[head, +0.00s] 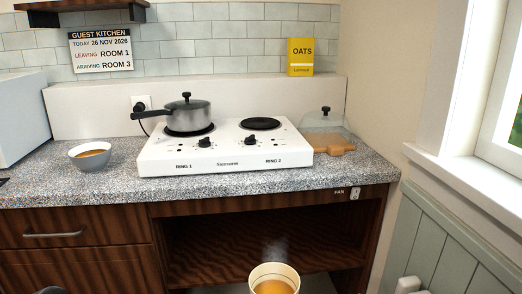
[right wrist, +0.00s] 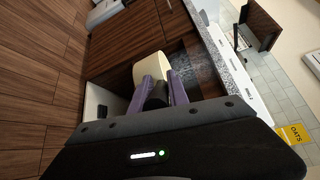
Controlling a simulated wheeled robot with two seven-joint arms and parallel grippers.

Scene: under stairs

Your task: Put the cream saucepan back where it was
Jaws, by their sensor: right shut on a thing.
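The cream saucepan (head: 273,281) is at the bottom of the head view, in front of the counter, with orange steaming soup inside. In the right wrist view its cream side (right wrist: 150,67) shows beyond the fingers. My right gripper (right wrist: 156,90) is shut on the pan's dark handle and holds it off the counter. The white two-ring hob (head: 225,152) stands on the counter. A grey lidded saucepan (head: 188,113) covers the left ring. The right ring (head: 260,124) is bare. My left gripper's fingers are not in view.
A grey bowl of soup (head: 90,156) is left of the hob. A glass-domed wooden board (head: 328,145) is to its right. Below the counter is an open wooden shelf space (head: 260,240). The oats packet (head: 300,57) and guest sign (head: 101,50) are behind.

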